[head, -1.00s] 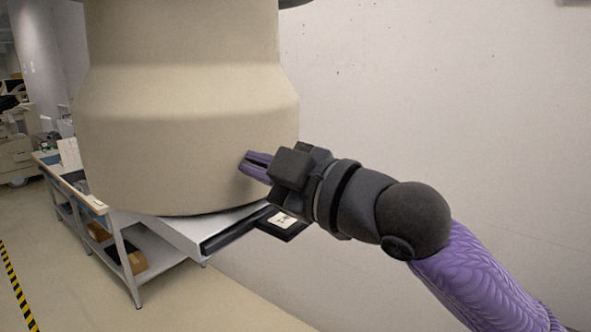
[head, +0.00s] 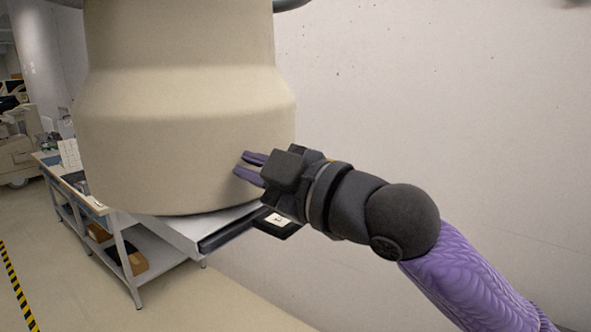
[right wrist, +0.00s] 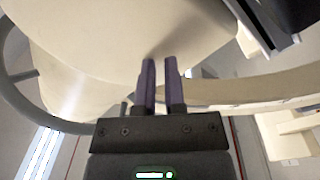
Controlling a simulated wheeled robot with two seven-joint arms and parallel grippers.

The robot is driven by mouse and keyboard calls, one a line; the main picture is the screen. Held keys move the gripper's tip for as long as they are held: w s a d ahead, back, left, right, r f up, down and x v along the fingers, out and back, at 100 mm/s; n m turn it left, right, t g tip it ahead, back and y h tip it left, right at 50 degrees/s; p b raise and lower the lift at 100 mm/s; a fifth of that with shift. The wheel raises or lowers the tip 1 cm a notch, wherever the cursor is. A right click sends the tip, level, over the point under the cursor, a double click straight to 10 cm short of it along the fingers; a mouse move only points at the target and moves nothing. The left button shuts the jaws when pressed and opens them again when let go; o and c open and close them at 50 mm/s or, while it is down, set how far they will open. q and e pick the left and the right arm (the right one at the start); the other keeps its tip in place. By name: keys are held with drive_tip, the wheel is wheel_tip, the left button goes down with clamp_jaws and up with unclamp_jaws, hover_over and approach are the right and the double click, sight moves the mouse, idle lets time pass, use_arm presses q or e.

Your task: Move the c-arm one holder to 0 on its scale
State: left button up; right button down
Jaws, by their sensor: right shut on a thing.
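The c-arm's large beige housing (head: 185,140) fills the upper left of the head view. It also fills the top of the right wrist view (right wrist: 110,40). My right gripper (head: 249,168) reaches in from the right, its purple fingers at the housing's lower right side. In the right wrist view the fingers (right wrist: 159,68) point at the beige surface with a narrow gap between them. The gripper is shut on part of the c-arm one holder; the gripped part is mostly hidden. No scale marks or pointer can be read. My left gripper is not in view.
A white table (head: 125,222) with boxes on its lower shelf stands below and behind the housing. A dark curved bar (right wrist: 22,100) and a beige curved arm (right wrist: 255,90) show in the right wrist view. A bare wall is on the right.

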drive_tip(key=shift+f, duration=0.3)
drive_tip(key=v, duration=0.4)
drive_tip(key=shift+s+d+r, duration=0.1)
drive_tip(key=shift+s+d, duration=0.05)
drive_tip(key=shift+d, duration=0.3)
